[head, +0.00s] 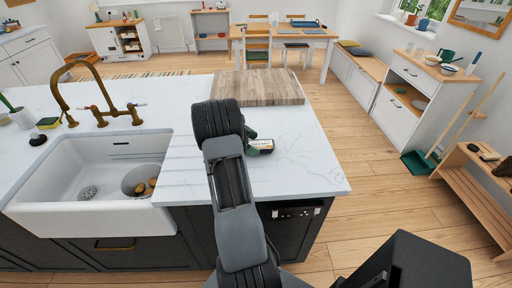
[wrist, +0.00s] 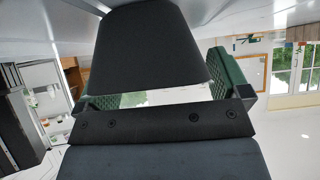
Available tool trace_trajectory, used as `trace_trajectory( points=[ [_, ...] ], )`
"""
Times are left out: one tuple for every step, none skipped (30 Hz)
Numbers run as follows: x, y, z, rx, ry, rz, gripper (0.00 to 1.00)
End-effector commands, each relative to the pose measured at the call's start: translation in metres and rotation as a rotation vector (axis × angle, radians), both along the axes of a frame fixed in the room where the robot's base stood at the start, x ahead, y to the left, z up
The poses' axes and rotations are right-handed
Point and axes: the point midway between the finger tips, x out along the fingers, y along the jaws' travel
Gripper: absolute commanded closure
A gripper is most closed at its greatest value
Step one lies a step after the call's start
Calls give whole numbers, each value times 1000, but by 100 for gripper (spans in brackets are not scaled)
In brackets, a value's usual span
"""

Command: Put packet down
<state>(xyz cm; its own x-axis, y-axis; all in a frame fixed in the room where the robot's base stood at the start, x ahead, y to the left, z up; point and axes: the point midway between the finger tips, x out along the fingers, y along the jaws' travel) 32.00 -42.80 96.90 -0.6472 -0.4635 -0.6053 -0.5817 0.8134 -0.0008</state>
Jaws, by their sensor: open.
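The packet (head: 266,144) is a small flat item with a pale label and dark edge. It is on or just above the white marble counter, right of my arm, in the head view. My gripper (head: 252,142) is at its left end, partly hidden behind my arm; a green fingertip shows beside the packet. In the wrist view my gripper (wrist: 172,80) has its green finger pads wide apart. A dark block fills the space between them in that view, and I cannot tell whether the packet is behind it. Whether the fingers touch the packet is unclear.
A wooden board (head: 258,87) lies on the counter behind the packet. The white sink (head: 85,212) with a brass tap (head: 98,108) is to the left. Bare counter (head: 310,165) lies right of the packet, up to the counter's edge.

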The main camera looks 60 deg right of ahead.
Motion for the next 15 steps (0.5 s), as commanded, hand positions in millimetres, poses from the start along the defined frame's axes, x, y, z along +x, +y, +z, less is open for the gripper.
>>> trace_trajectory(
  points=[
    [0, 0, 0, 0, 0, 0, 6],
    [0, 0, 0, 0, 0, 0, 6],
    [0, 0, 0, 0, 0, 0, 6],
    [0, 0, 0, 0, 0, 0, 9],
    [0, 0, 0, 0, 0, 0, 11],
    [0, 0, 0, 0, 0, 0, 15],
    [0, 0, 0, 0, 0, 0, 18],
    [0, 0, 0, 0, 0, 0, 21],
    [0, 0, 0, 0, 0, 0, 25],
    [0, 0, 0, 0, 0, 0, 28],
    [0, 0, 0, 1, 0, 1, 31],
    [0, 0, 0, 1, 0, 1, 34],
    [0, 0, 0, 1, 0, 1, 37],
    [0, 0, 0, 0, 0, 0, 40],
    [0, 0, 0, 1, 0, 1, 44]
  ],
)
